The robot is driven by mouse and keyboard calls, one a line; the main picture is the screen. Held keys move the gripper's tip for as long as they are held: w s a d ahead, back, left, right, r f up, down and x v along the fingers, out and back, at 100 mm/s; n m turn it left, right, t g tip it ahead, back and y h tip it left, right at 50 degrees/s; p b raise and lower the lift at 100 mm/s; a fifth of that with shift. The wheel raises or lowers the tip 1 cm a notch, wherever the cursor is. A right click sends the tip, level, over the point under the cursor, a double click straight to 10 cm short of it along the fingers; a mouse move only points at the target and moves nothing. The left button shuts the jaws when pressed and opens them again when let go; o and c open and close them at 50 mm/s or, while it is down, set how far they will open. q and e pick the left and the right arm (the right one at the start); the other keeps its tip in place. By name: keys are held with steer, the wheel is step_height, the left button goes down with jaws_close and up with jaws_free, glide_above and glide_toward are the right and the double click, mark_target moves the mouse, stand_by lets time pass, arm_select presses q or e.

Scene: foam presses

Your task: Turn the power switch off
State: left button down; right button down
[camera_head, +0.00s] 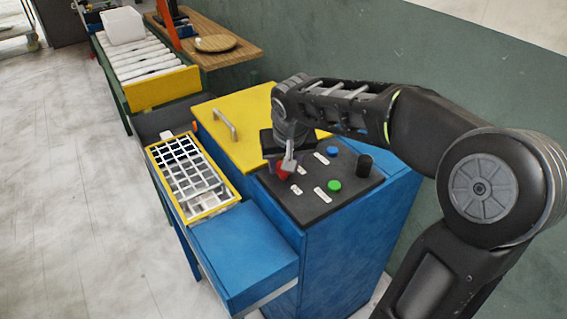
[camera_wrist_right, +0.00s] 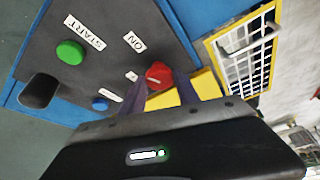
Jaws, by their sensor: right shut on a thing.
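The power switch is a red knob (camera_head: 283,172) on the black control panel (camera_head: 312,209) of the blue cabinet. My right gripper (camera_head: 289,164) reaches down to it from above and is shut on it, partly hiding it. In the right wrist view the red knob (camera_wrist_right: 158,70) shows between the two dark fingers of my right gripper (camera_wrist_right: 161,80). An ON label (camera_wrist_right: 134,42) is beside the knob; a smaller label near it is partly hidden by a finger. Which way the knob points is not clear. My left gripper is not in view.
The panel also has a green button (camera_head: 334,186), a blue button (camera_head: 332,151) and a black cylindrical knob (camera_head: 365,165). A yellow lid with a handle (camera_head: 224,124) lies behind. A yellow-framed grid tray (camera_head: 238,192) is at left. A roller conveyor (camera_head: 150,63) stands farther back.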

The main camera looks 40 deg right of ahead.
steer(key=n+y, duration=0.1)
steer(key=n, duration=0.1)
steer(key=shift+r+n, duration=0.1)
steer(key=shift+n, duration=0.3)
steer(key=n+y, duration=0.1)
steer(key=n, duration=0.1)
steer(key=shift+d+n, duration=0.15)
steer(key=shift+n, duration=0.25)
steer(key=n+y, duration=0.1)
steer(key=n, duration=0.3)
steer(key=shift+w+d+y+b, duration=0.1)
steer(key=shift+y+b, duration=0.25)
steer(key=shift+y, duration=0.05)
steer(key=shift+d+n+g+y+b, duration=0.1)
steer(key=shift+n+g+y+b, duration=0.45)
steer(key=shift+n, duration=1.35)
steer(key=c, duration=0.9)
jaws_free()
steer(key=v, duration=0.7)
steer(key=shift+r, duration=0.3)
